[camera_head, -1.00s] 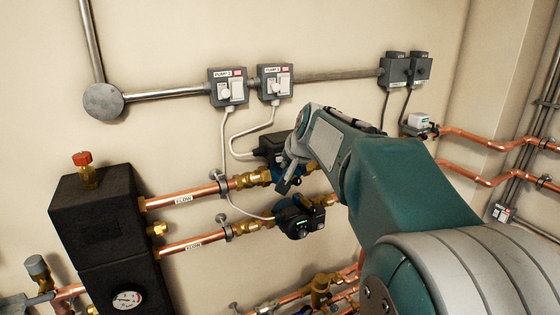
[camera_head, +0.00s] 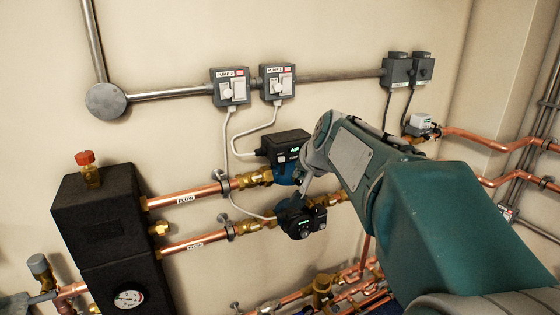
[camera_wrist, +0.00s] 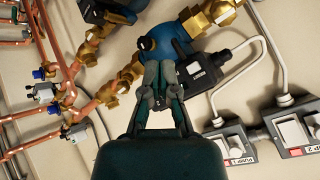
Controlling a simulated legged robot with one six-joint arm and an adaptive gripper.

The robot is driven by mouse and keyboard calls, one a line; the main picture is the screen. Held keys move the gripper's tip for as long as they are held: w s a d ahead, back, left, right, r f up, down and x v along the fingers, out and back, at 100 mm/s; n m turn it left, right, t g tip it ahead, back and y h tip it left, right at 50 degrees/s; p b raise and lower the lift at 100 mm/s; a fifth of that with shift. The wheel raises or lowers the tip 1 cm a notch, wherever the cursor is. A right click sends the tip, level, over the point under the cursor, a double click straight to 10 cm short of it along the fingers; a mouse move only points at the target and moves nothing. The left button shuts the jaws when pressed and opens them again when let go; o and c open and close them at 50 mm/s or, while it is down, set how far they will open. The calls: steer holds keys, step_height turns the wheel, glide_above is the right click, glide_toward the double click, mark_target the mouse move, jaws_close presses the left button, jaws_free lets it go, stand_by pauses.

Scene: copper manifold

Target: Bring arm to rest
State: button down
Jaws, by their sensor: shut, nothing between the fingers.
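My gripper (camera_head: 305,190) is at the end of my teal arm, in front of the two pumps in the head view. The upper pump (camera_head: 286,147) is black and blue, and my gripper covers part of its right side. The lower black pump (camera_head: 300,220) sits just below the gripper. In the wrist view my gripper (camera_wrist: 161,98) has its fingers together with nothing held. The blue pump body (camera_wrist: 158,42) shows beyond the fingertips there. I cannot tell whether the gripper touches a pump.
A black block (camera_head: 95,215) with a gauge (camera_head: 128,299) stands at left. Copper pipes (camera_head: 195,241) run along the wall. The upper wall (camera_head: 250,35) is bare.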

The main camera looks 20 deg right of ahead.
stand_by(0.6)
steer(key=s+a+f+n+g, duration=0.1)
steer(key=s+a+f+n, duration=0.3)
steer(key=s+a, duration=0.3)
steer(key=s+a+f+n+g, duration=0.2)
steer(key=s+a+f+n, duration=0.2)
steer(key=s, duration=1.2)
steer(key=a+f, duration=0.3)
steer(key=shift+s+a+f+y, duration=0.15)
steer(key=shift+a+y, duration=0.15)
steer(key=shift+a, duration=0.05)
